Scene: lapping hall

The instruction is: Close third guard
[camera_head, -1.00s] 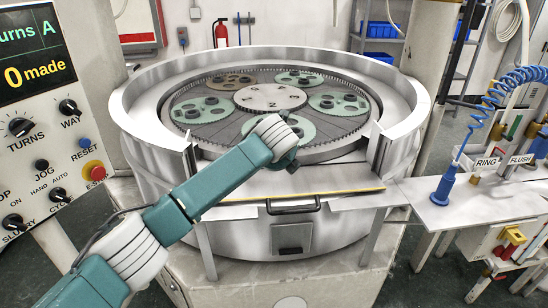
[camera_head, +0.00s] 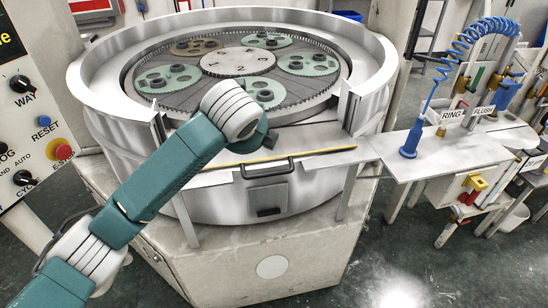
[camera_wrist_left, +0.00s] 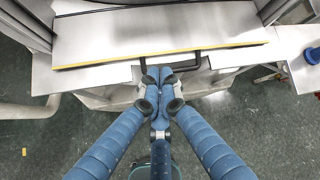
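The guard is a flat metal panel (camera_head: 300,140) with a yellow edge strip, lying folded out at the front gap of the round machine's rim. Its black loop handle (camera_head: 268,168) hangs at the front edge. My left gripper (camera_head: 270,138) is over the panel, just above the handle, and is mostly hidden behind my wrist. In the left wrist view, the gripper's fingertips (camera_wrist_left: 158,74) are together and overlap the middle of the handle (camera_wrist_left: 193,70), beside the panel (camera_wrist_left: 160,35). The handle shows whole in the head view, in front of the gripper. My right gripper is not in view.
The machine's raised rim (camera_head: 100,70) surrounds a plate with green carriers. A control panel (camera_head: 30,140) stands at left. At right, a side table (camera_head: 440,160) carries a blue coiled hose (camera_head: 440,75) and labelled fittings. The floor at front right is free.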

